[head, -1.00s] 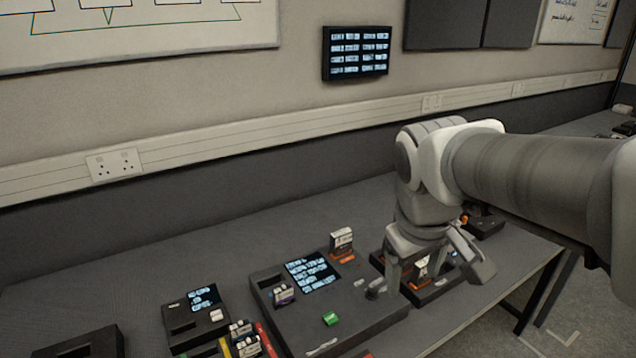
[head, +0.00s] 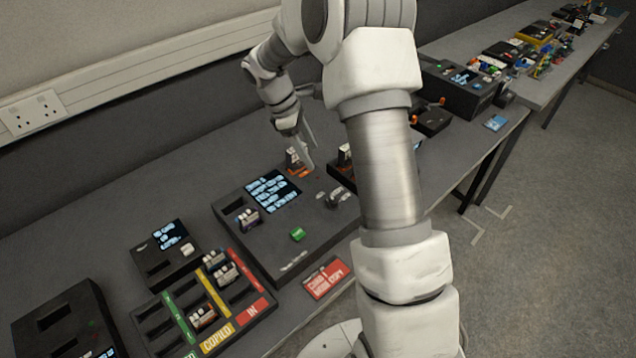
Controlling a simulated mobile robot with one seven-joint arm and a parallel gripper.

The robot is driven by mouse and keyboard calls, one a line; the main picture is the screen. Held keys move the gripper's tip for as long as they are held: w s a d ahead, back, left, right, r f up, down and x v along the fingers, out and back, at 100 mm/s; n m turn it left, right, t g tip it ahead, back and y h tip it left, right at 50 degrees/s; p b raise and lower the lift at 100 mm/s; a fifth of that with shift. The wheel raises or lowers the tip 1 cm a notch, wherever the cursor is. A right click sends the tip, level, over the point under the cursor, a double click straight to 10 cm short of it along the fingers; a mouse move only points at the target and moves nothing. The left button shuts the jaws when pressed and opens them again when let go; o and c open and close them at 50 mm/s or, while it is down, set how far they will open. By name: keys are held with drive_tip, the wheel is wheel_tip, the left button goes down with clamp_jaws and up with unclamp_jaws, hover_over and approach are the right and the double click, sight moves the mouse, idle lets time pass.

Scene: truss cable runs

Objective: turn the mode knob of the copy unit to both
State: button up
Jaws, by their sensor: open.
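The copy unit (head: 262,228) is a large black box on the bench, with a lit screen (head: 272,191), a green button (head: 297,234) and a card in a slot at its left. A grey knob (head: 338,197) stands on its right part, probably the mode knob. Its pointer direction and markings are too small to read. My gripper (head: 301,166) is open at the unit's far edge, by an upright card in an orange slot (head: 299,173). It is behind and left of the knob, apart from it. Whether it touches the card I cannot tell.
A tray (head: 171,346) with coloured strips and several cards stands at the front left, beside a small black unit (head: 153,263). A red label (head: 326,278) lies in front of the copy unit. My arm hides the bench to its right. Bare bench (head: 60,240) lies at back left.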

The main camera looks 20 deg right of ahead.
drive_tip(key=w+f, duration=0.1)
drive_tip(key=f, duration=0.1)
drive_tip(key=p, duration=0.2)
approach(333, 199)
drive_tip(key=shift+n, duration=0.3)
drive_tip(key=x, duration=0.9)
drive_tip(key=shift+r, duration=0.1)
clamp_jaws()
